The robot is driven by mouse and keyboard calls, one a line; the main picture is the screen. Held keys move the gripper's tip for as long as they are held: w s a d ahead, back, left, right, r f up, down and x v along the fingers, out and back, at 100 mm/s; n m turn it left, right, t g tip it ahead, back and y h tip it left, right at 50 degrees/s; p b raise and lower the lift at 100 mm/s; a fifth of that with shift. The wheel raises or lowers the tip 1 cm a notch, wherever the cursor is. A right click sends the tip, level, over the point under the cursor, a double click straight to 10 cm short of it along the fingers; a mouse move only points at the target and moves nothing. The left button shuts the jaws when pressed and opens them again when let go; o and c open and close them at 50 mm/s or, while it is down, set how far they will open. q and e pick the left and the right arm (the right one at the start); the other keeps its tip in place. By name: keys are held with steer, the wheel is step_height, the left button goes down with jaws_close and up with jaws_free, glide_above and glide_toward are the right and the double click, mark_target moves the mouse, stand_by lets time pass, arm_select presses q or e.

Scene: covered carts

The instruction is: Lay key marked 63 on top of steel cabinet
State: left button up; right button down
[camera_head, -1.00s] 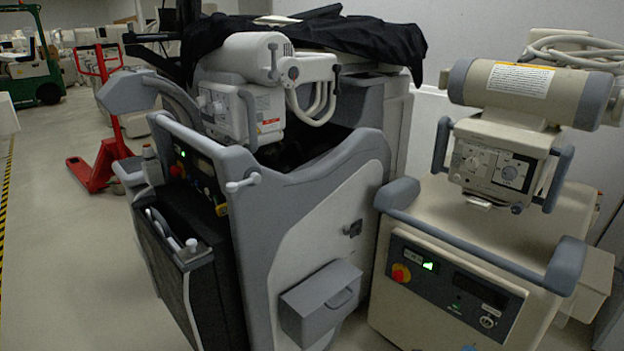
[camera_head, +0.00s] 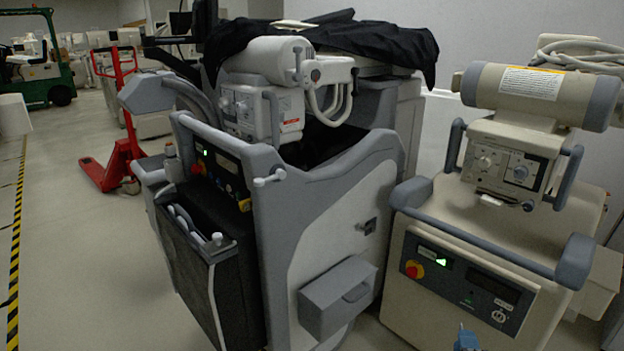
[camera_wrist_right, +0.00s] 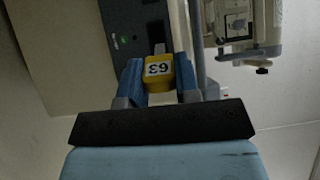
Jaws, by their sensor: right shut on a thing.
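The yellow key marked 63 (camera_wrist_right: 158,72) is between the blue fingers of my right gripper (camera_wrist_right: 160,80) in the right wrist view. The gripper is shut on it, and the number appears upside down. In the head view only a small blue part of my right gripper (camera_head: 466,340) shows at the bottom edge, in front of the beige machine. The key cannot be made out there. I cannot make out a steel cabinet in either view. My left gripper is not in view.
A beige machine (camera_head: 455,312) with a grey handle bar stands close at the right. A grey and white machine (camera_head: 330,215), partly draped in black cloth (camera_head: 375,42), stands in the middle. A red pallet jack (camera_head: 118,160) and green forklift (camera_head: 62,92) are at left. Floor at left is open.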

steer(key=s+a+r+n+g+y, duration=0.1)
steer(key=a+r+n+g+y, duration=0.35)
steer(key=r+n+y, duration=0.45)
steer(key=s+a+r+n+g+y, duration=0.25)
steer(key=a+r+n+y, duration=0.3)
steer(key=r+y, duration=0.6)
arm_select(q)
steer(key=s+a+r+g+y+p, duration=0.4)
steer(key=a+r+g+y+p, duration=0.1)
steer(key=p, duration=3)
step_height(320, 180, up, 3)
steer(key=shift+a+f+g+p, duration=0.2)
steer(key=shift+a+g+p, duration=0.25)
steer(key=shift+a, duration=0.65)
arm_select(e)
step_height(320, 180, up, 28)
steer(key=m+t+h, duration=0.5)
steer(key=m+h, duration=0.1)
steer(key=h, duration=0.1)
steer(key=shift+w+a+r, duration=0.25)
steer(key=shift+w+a, duration=0.1)
steer(key=shift+w, duration=0.05)
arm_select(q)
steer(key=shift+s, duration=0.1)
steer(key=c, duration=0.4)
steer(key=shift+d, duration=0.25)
arm_select(e)
steer(key=shift+d, duration=0.2)
